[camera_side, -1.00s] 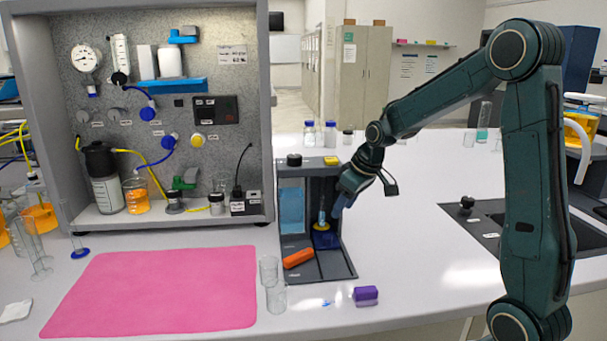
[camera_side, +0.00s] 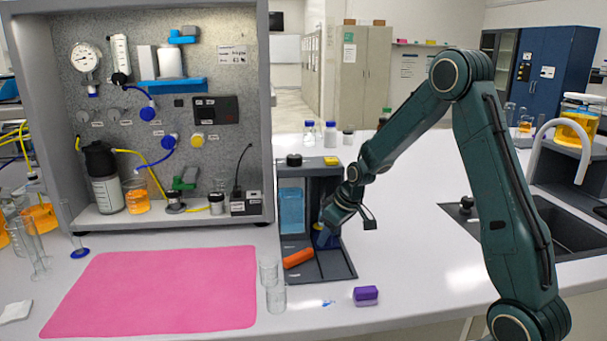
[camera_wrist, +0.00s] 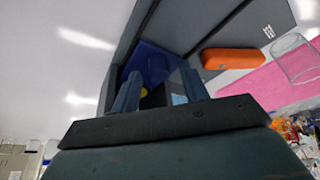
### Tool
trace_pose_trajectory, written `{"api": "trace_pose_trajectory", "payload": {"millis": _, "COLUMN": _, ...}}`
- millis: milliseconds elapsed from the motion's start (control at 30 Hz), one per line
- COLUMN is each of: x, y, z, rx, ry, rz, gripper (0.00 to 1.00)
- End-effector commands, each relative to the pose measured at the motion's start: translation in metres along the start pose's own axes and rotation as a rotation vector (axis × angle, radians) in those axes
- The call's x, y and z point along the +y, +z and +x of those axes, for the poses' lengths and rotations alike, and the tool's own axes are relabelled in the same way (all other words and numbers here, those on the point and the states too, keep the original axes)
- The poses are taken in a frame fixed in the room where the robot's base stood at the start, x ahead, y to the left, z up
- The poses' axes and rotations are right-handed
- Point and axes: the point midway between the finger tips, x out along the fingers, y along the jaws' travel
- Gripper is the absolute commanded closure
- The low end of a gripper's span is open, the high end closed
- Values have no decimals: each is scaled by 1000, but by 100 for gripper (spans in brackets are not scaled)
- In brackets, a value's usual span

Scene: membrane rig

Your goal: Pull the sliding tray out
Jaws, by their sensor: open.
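The small dark grey rig (camera_side: 284,172) stands on the bench with a dark base plate (camera_side: 325,270) reaching out in front. An orange bar (camera_side: 298,258) lies across that plate at its left; it also shows in the wrist view (camera_wrist: 231,58). A blue square piece (camera_wrist: 150,60), with something yellow on it, sits in the rig's right bay. I cannot tell for sure which part is the sliding tray. My gripper (camera_side: 322,236) is at the right bay, low, right of the orange bar. Its fingers (camera_wrist: 160,90) are apart, in front of the blue piece, which they partly hide.
Two clear glass beakers (camera_side: 275,298) stand just left of the plate's front, beside a pink mat (camera_side: 155,292). A purple block (camera_side: 366,296) lies at the front right. A large panel rig (camera_side: 265,120) stands close on the left. The bench to the right is mostly clear.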

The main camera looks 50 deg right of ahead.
Motion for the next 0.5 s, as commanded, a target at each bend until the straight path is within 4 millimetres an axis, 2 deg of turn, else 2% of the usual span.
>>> {"api": "trace_pose_trajectory", "payload": {"millis": 267, "x": 0, "y": 0, "z": 1, "rx": 1, "ry": 0, "rz": 0, "gripper": 55}}
{"api": "trace_pose_trajectory", "payload": {"millis": 367, "x": 0, "y": 0, "z": 1, "rx": 1, "ry": 0, "rz": 0, "gripper": 71}}
{"api": "trace_pose_trajectory", "payload": {"millis": 500, "x": 0, "y": 0, "z": 1, "rx": 1, "ry": 0, "rz": 0, "gripper": 99}}
